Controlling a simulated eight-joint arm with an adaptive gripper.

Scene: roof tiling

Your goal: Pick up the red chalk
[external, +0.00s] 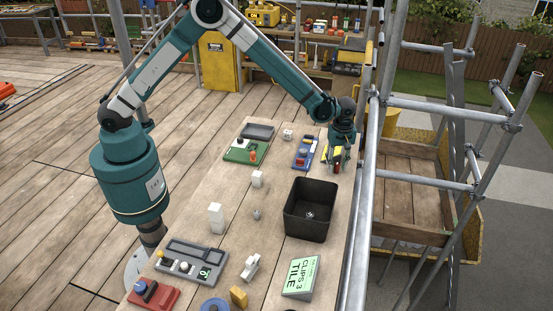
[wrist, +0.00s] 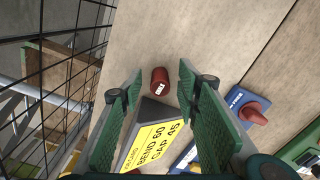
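The red chalk (wrist: 160,82) is a short red cylinder with a small white label. In the wrist view it lies between the two fingertips, just beyond the dark block of a yellow sign. My gripper (wrist: 160,73) is open, with a green pad on each side of the chalk and a visible gap to each. In the external view my gripper (external: 338,150) points down at the far right of the bench, and a small red shape, likely the chalk (external: 337,169), shows just below it. Whether the pads are at the chalk's height is unclear.
The yellow sign (wrist: 154,142) stands close between the fingers. A blue panel with a red knob (wrist: 254,113) is to the right. Scaffold poles (external: 368,130) run along the bench's right edge. A black bin (external: 311,208) and a green panel (external: 248,150) are nearby.

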